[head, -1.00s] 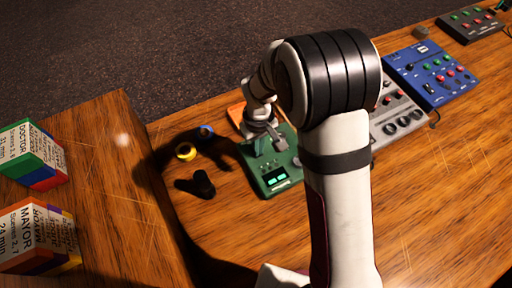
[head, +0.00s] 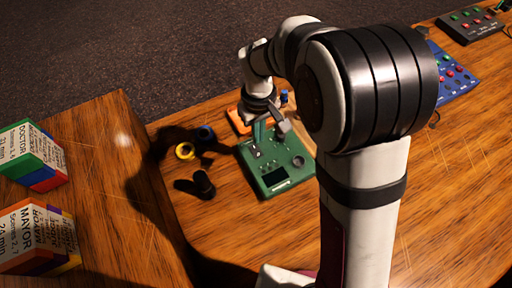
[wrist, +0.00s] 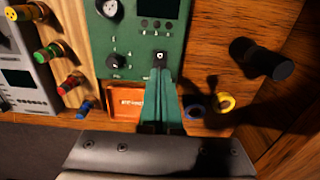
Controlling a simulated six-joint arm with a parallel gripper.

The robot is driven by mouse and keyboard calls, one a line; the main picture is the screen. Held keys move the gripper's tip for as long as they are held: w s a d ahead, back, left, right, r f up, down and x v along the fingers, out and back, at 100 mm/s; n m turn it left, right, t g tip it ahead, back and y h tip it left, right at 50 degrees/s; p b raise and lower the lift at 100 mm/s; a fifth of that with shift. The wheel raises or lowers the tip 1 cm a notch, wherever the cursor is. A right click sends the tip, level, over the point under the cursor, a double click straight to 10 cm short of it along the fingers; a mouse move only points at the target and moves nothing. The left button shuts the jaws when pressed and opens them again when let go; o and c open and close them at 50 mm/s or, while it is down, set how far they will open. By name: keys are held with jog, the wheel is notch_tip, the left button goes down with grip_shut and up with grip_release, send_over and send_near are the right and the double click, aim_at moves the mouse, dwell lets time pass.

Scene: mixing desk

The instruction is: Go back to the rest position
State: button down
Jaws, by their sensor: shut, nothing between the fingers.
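My gripper (head: 257,140) is over the far left part of the green device (head: 275,170) in the head view. In the wrist view, its teal fingers (wrist: 160,72) are shut together with nothing between them. The fingertips are in line with a small switch on the green device (wrist: 120,40); I cannot tell whether they touch it. The device's small screen (head: 275,178) is dark. My arm hides part of the desk to the right.
An orange box (head: 238,120) lies behind the green device. A blue ring (head: 206,132), a yellow ring (head: 185,151) and a black cylinder (head: 203,184) lie to the left. Boxes (head: 35,155) stand far left. A blue mixer (head: 455,78) is at the right.

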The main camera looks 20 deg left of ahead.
jog(key=s+d+r+m+y, duration=0.1)
jog(key=s+d+r+m, duration=0.95)
jog(key=d, duration=0.45)
jog(key=s+d+m, duration=0.2)
jog(key=s+m, duration=0.2)
jog(key=s, duration=0.5)
jog(key=shift+s+d+y, duration=0.35)
jog(key=shift+s+y, duration=0.05)
